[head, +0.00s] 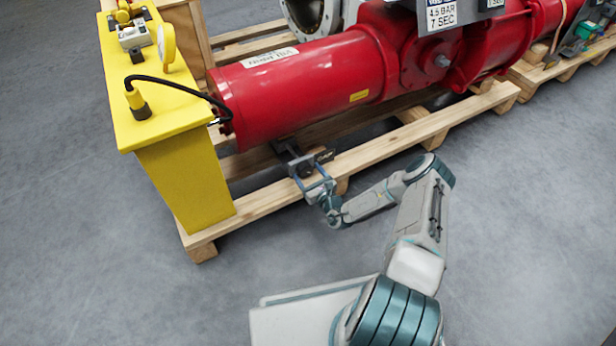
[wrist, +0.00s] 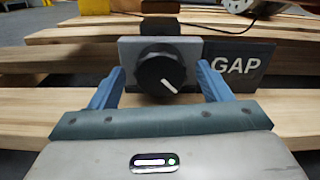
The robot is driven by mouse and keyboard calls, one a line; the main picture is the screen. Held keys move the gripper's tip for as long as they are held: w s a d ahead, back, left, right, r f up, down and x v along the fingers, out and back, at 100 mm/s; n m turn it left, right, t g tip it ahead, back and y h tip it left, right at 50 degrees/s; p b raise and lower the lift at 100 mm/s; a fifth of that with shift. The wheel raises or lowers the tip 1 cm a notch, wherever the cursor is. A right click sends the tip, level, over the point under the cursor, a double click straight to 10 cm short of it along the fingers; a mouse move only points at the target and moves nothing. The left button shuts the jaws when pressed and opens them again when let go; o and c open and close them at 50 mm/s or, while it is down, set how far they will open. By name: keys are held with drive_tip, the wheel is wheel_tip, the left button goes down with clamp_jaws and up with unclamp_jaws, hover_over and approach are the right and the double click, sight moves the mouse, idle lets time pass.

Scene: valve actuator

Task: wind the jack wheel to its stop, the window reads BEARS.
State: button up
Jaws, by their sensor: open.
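The jack wheel (wrist: 160,72) is a round black knob with a white line that points to the lower right. It sits on a grey plate under the red cylinder's side of the pallet. Beside it on the right, a dark window plate (wrist: 238,65) reads GAP. My gripper (wrist: 161,78) is open, with one blue finger on each side of the wheel. I cannot tell whether either finger touches it. In the head view my gripper (head: 311,174) is at the dark jack (head: 297,156) by the pallet's front edge; the wheel's face is hidden there.
The red actuator cylinder (head: 300,83) lies above the jack on a wooden pallet (head: 360,155). A yellow stand (head: 185,175) with a gauge and a black cable is to the left. Pallet boards lie close below and behind the wheel.

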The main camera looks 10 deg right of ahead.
drive_tip(key=c, duration=1)
drive_tip(key=shift+o, duration=0.2)
drive_tip(key=shift+m, duration=0.3)
drive_tip(key=m+p, duration=0.1)
drive_tip(key=m, duration=0.2)
drive_tip(key=shift+d+m+p, duration=0.1)
drive_tip(key=shift+m+p, duration=0.4)
drive_tip(key=shift+m, duration=1.5)
drive_tip(key=o, duration=1)
drive_tip(key=shift+c, duration=0.2)
